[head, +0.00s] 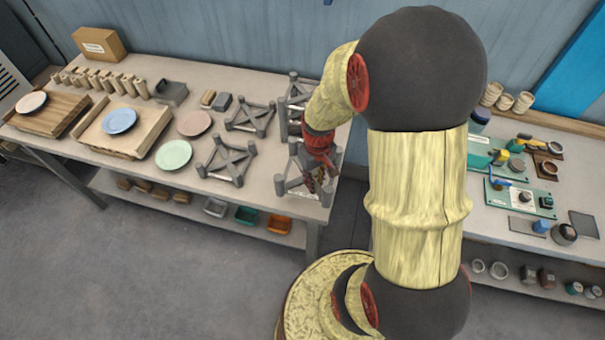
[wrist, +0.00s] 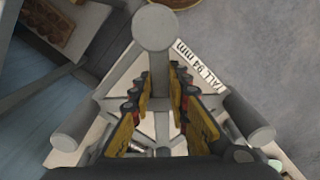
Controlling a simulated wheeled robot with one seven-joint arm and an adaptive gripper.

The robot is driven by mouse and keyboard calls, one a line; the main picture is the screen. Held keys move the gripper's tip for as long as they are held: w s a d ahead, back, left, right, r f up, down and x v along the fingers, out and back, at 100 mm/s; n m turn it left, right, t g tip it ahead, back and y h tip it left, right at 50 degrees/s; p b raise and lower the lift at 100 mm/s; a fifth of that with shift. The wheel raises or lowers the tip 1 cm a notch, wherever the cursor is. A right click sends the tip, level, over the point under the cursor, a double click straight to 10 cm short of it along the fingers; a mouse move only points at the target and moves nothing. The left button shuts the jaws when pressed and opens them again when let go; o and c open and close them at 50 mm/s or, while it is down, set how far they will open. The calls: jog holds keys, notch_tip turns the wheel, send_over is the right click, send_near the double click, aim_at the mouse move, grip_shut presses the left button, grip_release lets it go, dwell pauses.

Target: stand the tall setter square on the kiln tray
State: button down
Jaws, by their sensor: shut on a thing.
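The tall setter (head: 294,187) is a grey frame with a round post at each corner and crossing bars. It is at the right end of the left table. In the wrist view the tall setter (wrist: 153,30) has a pale square surface (wrist: 213,77) under it, with a label that reads "ALL 94 mm", its start hidden. My gripper (wrist: 160,95) is shut on the setter, its yellow fingers on both sides of a grey bar. In the head view my gripper (head: 320,178) partly hides the setter. I cannot tell which thing is the kiln tray, or whether the setter touches the surface below.
Other grey setters stand close by: one behind (head: 291,103), one at the back left (head: 250,118) and one to the left (head: 227,163). Plates, including a green one (head: 174,155), and a wooden tray (head: 92,137) lie further left. A second table (head: 480,220) is at the right.

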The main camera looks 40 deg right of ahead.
jog(key=s, duration=0.1)
jog(key=s+r, duration=0.2)
jog(key=shift+s+d+p, duration=0.2)
jog(key=shift+s+p, duration=0.1)
jog(key=shift+s, duration=0.1)
jog(key=shift+s+r+p, duration=0.15)
jog(key=shift+r+p, duration=0.4)
jog(key=shift+r, duration=0.1)
notch_tip(320, 180, up, 6)
jog(key=p, duration=0.4)
jog(key=shift+f, duration=0.2)
jog(key=shift+s, duration=0.1)
